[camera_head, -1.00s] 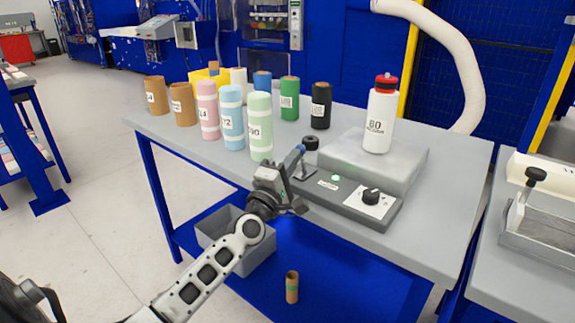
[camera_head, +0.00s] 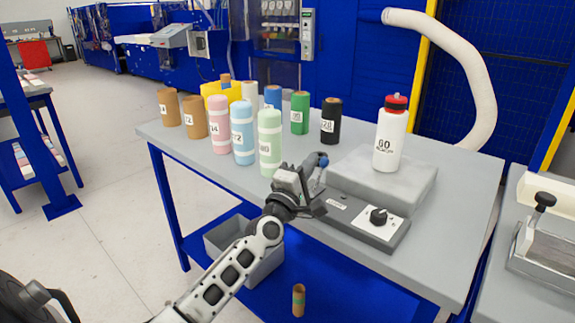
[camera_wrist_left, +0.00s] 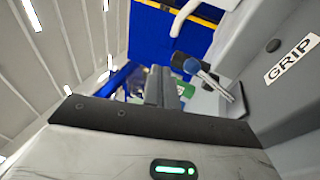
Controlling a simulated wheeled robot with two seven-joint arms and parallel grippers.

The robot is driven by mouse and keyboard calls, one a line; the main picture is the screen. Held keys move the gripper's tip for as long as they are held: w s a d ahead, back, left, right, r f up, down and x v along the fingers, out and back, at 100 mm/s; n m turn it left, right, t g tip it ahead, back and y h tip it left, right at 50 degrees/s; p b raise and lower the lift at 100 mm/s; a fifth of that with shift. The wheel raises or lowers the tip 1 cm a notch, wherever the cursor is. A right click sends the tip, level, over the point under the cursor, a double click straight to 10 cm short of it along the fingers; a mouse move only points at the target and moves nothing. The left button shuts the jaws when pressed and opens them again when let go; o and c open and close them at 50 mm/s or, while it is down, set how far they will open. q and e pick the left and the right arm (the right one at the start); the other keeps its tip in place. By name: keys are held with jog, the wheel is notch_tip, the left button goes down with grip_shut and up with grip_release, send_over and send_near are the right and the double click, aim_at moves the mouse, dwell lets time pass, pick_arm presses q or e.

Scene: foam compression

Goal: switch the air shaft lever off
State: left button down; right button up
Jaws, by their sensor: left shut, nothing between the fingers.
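The air shaft lever (camera_head: 318,181) has a blue grip and stands at the left part of the dark control box (camera_head: 367,228). In the left wrist view the lever (camera_wrist_left: 207,77) shows a pale metal shaft and blue grip, with a dark round piece at its upper end or just behind it. My left gripper (camera_head: 303,178) is shut and empty, just left of the lever. In the left wrist view its fingers (camera_wrist_left: 161,86) lie left of the lever, with a small gap visible. Whether they touch elsewhere is unclear. My right gripper is not in view.
A grey block with a white, red-capped bottle (camera_head: 391,138) stands behind the box. A black dial (camera_head: 379,216) is at the box's right end. Several coloured rolls, one light green (camera_head: 269,142), stand at the table's back left. A grey bin (camera_head: 262,262) is below.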

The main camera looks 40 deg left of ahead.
pick_arm(q)
jog(key=s+r+p, duration=0.4)
jog(key=s+r, duration=0.2)
jog(key=s, duration=0.4)
jog(key=shift+d+r, duration=0.3)
jog(key=shift+d, duration=0.15)
jog(key=s+d+f+m+g+h, duration=0.25)
jog(key=d+f+m, duration=0.3)
jog(key=f, duration=0.35)
jog(key=s+d+f+m+g+h, duration=0.1)
jog(key=s+d+f+m+g, duration=0.25)
jog(key=f+m, duration=0.4)
jog(key=s+d+f+m+g, duration=0.2)
jog(key=s+d+f+m, duration=0.2)
jog(key=s+f, duration=0.3)
jog(key=s+d+f+m+g, duration=0.3)
jog(key=s+f+m, duration=0.2)
jog(key=s+f, duration=0.3)
jog(key=shift+d+f+g+h, duration=0.2)
jog(key=shift+d+g+h, duration=0.1)
jog(key=shift+d+h, duration=0.1)
jog(key=shift+w, duration=0.1)
